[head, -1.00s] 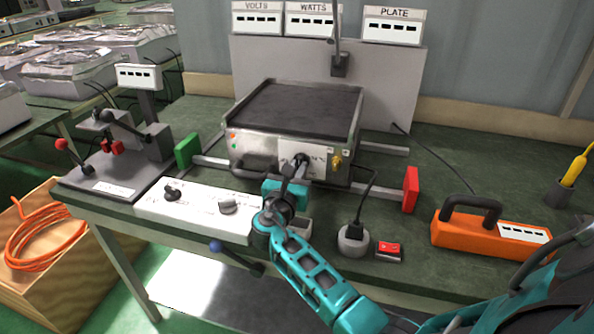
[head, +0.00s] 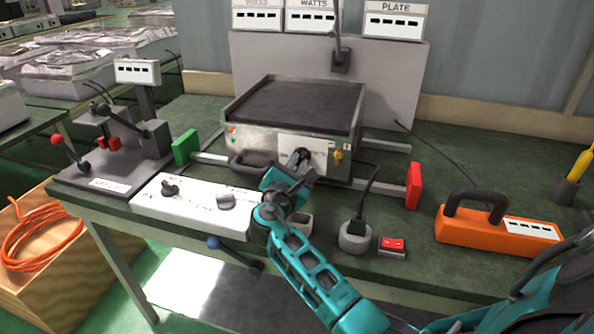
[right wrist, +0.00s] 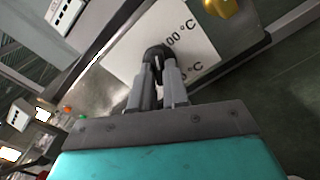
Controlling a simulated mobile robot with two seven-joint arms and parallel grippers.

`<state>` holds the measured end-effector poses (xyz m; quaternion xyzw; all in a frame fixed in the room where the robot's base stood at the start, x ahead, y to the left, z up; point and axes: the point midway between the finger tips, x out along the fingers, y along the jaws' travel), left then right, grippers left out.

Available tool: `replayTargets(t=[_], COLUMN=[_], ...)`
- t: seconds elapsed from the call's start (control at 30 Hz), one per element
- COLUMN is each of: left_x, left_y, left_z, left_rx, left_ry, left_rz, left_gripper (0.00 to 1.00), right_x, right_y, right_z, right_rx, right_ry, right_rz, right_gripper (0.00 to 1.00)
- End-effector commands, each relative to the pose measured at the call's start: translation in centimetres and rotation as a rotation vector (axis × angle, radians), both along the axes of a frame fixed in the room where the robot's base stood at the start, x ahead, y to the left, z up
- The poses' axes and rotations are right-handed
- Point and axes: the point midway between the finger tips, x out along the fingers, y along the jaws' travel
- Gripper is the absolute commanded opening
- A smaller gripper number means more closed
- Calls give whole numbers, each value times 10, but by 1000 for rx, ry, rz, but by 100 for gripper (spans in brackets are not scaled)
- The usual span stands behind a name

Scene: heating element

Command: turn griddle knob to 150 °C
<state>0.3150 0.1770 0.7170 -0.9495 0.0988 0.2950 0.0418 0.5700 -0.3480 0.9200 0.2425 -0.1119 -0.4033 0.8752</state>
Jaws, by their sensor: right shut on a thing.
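The griddle (head: 297,103) stands on the green bench with its dark plate on top. Its front carries a white dial plate (head: 317,144) with a dark knob (head: 302,154). My right gripper (head: 296,167) is at the knob and shut on it. The right wrist view shows the two fingers (right wrist: 158,82) closed around the black knob (right wrist: 157,53), with part of the °C markings on the dial plate (right wrist: 186,33) beside it. The fingers hide much of the knob, and I cannot tell which temperature it points to. My left gripper is not in view.
A white control box (head: 195,204) lies left of my right arm. A grey round socket (head: 355,237) and a red switch (head: 392,245) sit to its right.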

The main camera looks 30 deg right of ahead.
Motion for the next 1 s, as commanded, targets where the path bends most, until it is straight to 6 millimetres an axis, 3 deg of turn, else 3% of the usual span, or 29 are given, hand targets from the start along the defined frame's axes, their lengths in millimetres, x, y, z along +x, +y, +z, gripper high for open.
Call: replayTargets(t=[0.2, 1.0], left_x=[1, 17], left_y=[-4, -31], left_z=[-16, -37], left_rx=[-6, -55], left_ry=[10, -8], left_rz=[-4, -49], left_gripper=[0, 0], right_x=[0, 1], right_y=[0, 0], right_z=[-2, -2], right_rx=[134, 628], right_ry=[-160, -738], right_rz=[-1, 0], right_gripper=[0, 0])
